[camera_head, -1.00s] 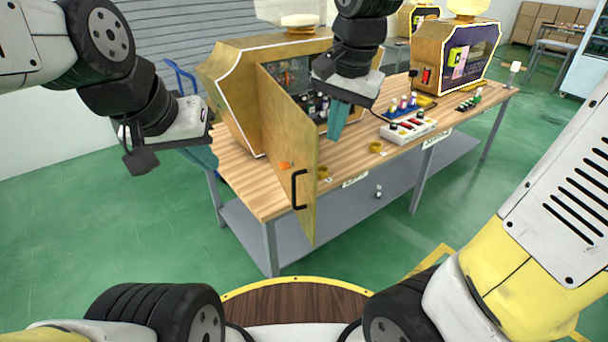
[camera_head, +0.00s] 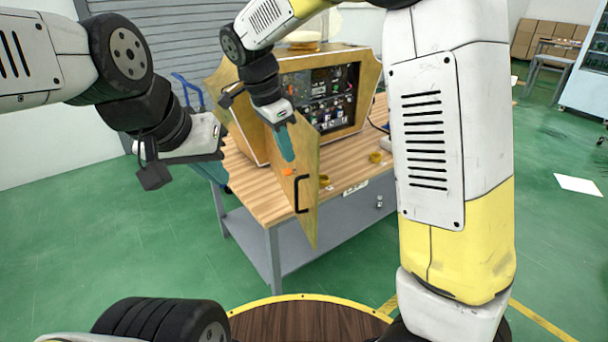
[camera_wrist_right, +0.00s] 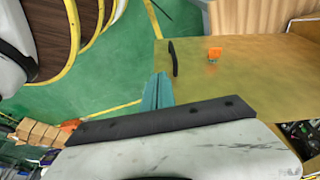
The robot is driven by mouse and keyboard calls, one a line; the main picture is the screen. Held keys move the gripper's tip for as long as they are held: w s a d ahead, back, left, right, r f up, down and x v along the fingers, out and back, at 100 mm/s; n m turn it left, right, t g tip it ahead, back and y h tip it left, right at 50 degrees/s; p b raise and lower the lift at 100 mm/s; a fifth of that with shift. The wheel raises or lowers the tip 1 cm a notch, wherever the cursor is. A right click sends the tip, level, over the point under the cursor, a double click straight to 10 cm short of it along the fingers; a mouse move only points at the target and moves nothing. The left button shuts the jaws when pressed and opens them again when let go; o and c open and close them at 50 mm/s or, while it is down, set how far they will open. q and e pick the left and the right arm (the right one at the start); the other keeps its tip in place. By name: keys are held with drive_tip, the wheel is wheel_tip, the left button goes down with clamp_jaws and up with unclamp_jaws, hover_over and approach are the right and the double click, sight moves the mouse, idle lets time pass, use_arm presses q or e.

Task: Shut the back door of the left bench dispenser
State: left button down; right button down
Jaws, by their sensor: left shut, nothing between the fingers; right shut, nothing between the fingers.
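The left bench dispenser (camera_head: 361,65) is a wooden case on the bench, with its packed interior exposed. Its back door (camera_head: 305,225) stands open, swung out toward me past the bench edge. The door's black handle (camera_head: 298,194) and an orange piece (camera_head: 289,172) face me; the right wrist view also shows the handle (camera_wrist_right: 173,58) and orange piece (camera_wrist_right: 215,54). My right gripper (camera_head: 287,152) is shut and empty in front of this face, above the orange piece; I cannot tell whether it touches. My left gripper (camera_head: 222,178) is shut and empty, left of the door.
The wooden bench top (camera_head: 262,183) carries small yellow rings (camera_head: 376,157) near its front edge. My right arm crosses the view and hides the bench's right part. Green floor (camera_head: 120,240) is open at left. A blue chair frame (camera_head: 187,88) stands behind the bench.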

drive_tip(key=w+d+f+m+h, duration=0.1)
drive_tip(key=w+d+f, duration=0.2)
drive_tip(key=f, duration=0.8)
drive_tip(key=shift+d+m, duration=0.35)
drive_tip(key=shift+m, duration=0.05)
